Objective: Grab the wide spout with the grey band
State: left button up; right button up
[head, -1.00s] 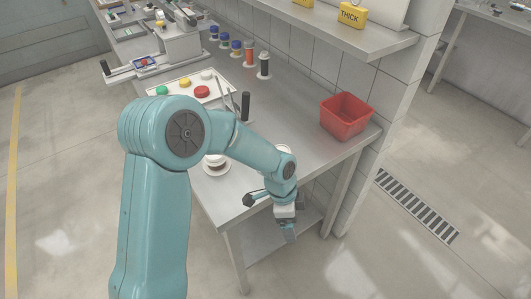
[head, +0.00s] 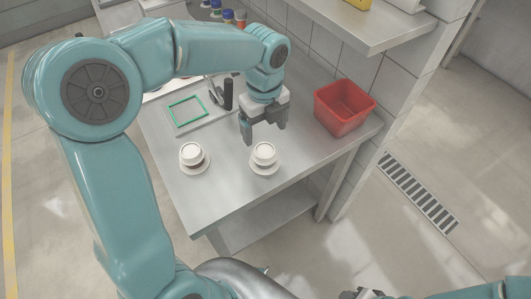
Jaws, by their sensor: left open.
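Two white capped spouts with round flanges stand upright near the table's front edge: a left spout (head: 192,154) and a right spout (head: 264,153). Both look about equally wide, and I cannot make out a grey band on either. My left gripper (head: 264,129) is open and points down, just behind and above the right spout. Nothing shows between its fingers. My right gripper (head: 369,294) is only partly in view at the bottom edge; its fingers cannot be made out.
A red bin (head: 344,106) stands at the table's right rear by the tiled wall. A green rectangular frame (head: 186,111) lies on a tray behind the left spout, with a black upright handle (head: 228,95) beside it. A shelf (head: 370,30) overhangs the back. The table front (head: 225,195) is clear.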

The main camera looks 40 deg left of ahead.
aim_at(264, 150)
pick_arm(q)
jog(key=f, duration=0.4)
jog(key=shift+s+d+f, duration=0.1)
jog(key=shift+s+f, duration=0.1)
jog(key=shift+s, duration=0.2)
jog(key=shift+w+f, duration=0.15)
jog(key=shift+f, duration=0.15)
notch_tip(264, 150, down, 4)
jog(key=shift+f, duration=0.65)
jog(key=shift+d+r, duration=0.15)
jog(key=shift+c, duration=1)
jog(key=c, duration=0.7)
